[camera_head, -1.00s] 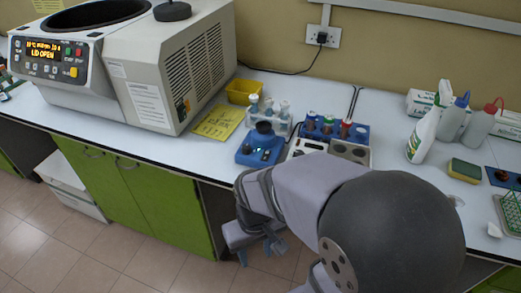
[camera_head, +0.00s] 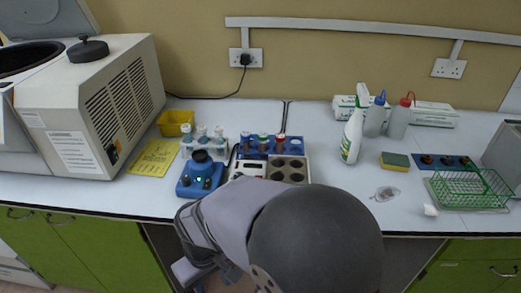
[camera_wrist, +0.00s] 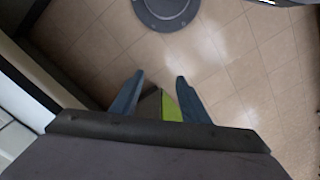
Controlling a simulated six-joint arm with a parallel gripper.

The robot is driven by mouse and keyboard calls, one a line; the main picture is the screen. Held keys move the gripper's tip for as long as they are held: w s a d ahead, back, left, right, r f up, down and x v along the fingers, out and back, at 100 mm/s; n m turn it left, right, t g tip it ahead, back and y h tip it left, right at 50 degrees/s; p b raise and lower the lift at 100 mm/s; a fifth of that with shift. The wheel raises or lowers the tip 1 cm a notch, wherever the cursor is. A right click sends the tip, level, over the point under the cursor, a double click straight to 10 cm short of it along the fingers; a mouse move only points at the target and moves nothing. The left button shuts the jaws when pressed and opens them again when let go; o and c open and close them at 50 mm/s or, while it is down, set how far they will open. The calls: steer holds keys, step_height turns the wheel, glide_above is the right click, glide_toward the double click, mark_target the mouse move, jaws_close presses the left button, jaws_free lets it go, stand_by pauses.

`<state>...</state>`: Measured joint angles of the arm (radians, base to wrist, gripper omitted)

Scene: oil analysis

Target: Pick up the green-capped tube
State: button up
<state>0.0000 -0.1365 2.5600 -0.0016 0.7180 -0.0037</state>
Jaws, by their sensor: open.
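Several capped tubes stand in a blue rack (camera_head: 295,146) at the back of the bench in the head view.
A blue mixer (camera_head: 200,178) and a grey block with round wells (camera_head: 289,170) stand before the racks. A large centrifuge (camera_head: 95,105) is at left, with a yellow bin (camera_head: 175,122) beside it. Bottles (camera_head: 353,137), a sponge (camera_head: 395,161) and a green wire rack (camera_head: 470,189) are at right.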

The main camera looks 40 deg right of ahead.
stand_by(0.3)
steer(key=shift+c, duration=1.4)
steer(key=shift+w, duration=0.1)
steer(key=w+d+r+m+t+p, duration=0.1)
steer(key=w+d+r+p, duration=0.2)
steer(key=w+d+r, duration=0.2)
steer(key=w+d+r+m+t+h+p, duration=0.1)
steer(key=w+d+r+m+p, duration=0.1)
steer(key=w+d+r, duration=0.3)
steer(key=w+d+r+m+t+p, duration=0.1)
steer(key=w+d+r+p, duration=0.3)
steer(key=w+d, duration=0.7)
steer(key=shift+w+d+r+m, duration=0.1)
steer(key=shift+d+r+m, duration=0.15)
steer(key=shift+d, duration=0.35)
steer(key=shift+w+d+r+m, duration=0.1)
steer(key=shift+d+r+m, duration=0.15)
steer(key=shift+d, duration=0.3)
step_height(320, 180, up, 3)
steer(key=m+h+p, duration=0.1)
steer(key=m+p, duration=0.1)
steer(key=p, duration=0.1)
glide_above(263, 135)
steer(key=s+a, duration=0.1)
steer(key=s, duration=0.1)
steer(key=shift+w+f+t, duration=0.3)
steer(key=shift+f, duration=0.55)
